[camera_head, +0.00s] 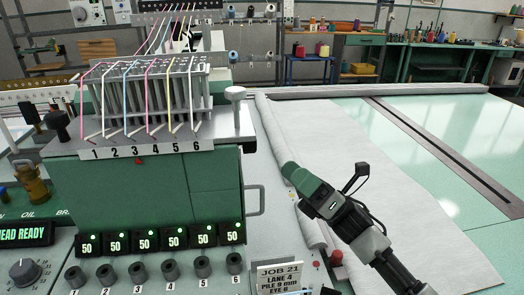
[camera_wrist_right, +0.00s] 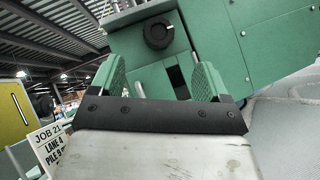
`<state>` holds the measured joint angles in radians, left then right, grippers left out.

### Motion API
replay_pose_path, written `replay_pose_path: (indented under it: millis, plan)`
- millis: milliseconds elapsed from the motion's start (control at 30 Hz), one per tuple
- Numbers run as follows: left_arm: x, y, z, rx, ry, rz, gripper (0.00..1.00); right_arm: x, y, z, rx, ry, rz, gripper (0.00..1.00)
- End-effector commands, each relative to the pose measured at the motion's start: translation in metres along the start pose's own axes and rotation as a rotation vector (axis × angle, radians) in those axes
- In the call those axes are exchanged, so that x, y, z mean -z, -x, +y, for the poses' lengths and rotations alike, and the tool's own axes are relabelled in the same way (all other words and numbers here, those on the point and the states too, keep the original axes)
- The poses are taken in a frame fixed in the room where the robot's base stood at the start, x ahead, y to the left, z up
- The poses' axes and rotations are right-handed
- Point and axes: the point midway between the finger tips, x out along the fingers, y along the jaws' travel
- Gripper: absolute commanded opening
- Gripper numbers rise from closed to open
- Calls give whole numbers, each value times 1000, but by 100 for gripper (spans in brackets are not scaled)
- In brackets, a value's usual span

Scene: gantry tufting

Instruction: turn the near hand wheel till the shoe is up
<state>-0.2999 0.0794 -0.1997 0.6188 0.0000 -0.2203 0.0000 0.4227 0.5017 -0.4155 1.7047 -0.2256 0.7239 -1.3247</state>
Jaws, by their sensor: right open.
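My right gripper (camera_head: 291,172) reaches in from the lower right, beside the right side of the green tufting head (camera_head: 215,185). In the right wrist view my right gripper (camera_wrist_right: 159,80) is open, with its two green fingers apart and nothing between them. Beyond the fingers is the green housing (camera_wrist_right: 265,45), with a dark slot in it. A round black knob or wheel (camera_wrist_right: 157,33) sits on it above the gap, apart from the fingers; I cannot tell for sure that it is the near hand wheel. I cannot make out the shoe. My left gripper is not in view.
A job card (camera_head: 279,277) stands at the front, with a red button (camera_head: 336,257) to its right. A grey side handle (camera_head: 255,200) sticks out from the head. White cloth (camera_head: 370,170) covers the bed to the right. A rail (camera_head: 440,150) runs across the table.

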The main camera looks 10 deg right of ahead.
Motion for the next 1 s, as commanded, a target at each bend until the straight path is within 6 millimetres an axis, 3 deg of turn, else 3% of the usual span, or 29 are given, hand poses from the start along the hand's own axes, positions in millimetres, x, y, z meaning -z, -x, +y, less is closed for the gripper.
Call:
replay_pose_path:
  millis: [200, 433, 600, 900, 1000]
  plan:
    - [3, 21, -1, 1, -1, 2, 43, -4, -47, 3, -4, -1, 0, 77]
    - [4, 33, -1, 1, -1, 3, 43, -2, -82, 2, -1, -2, 0, 77]
    - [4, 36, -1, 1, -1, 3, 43, -1, -93, 1, -1, -2, 0, 77]
    - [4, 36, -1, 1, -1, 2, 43, 0, -94, 1, 0, -1, 0, 77]
    - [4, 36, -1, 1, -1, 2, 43, 0, -94, 1, 0, -1, 0, 62]
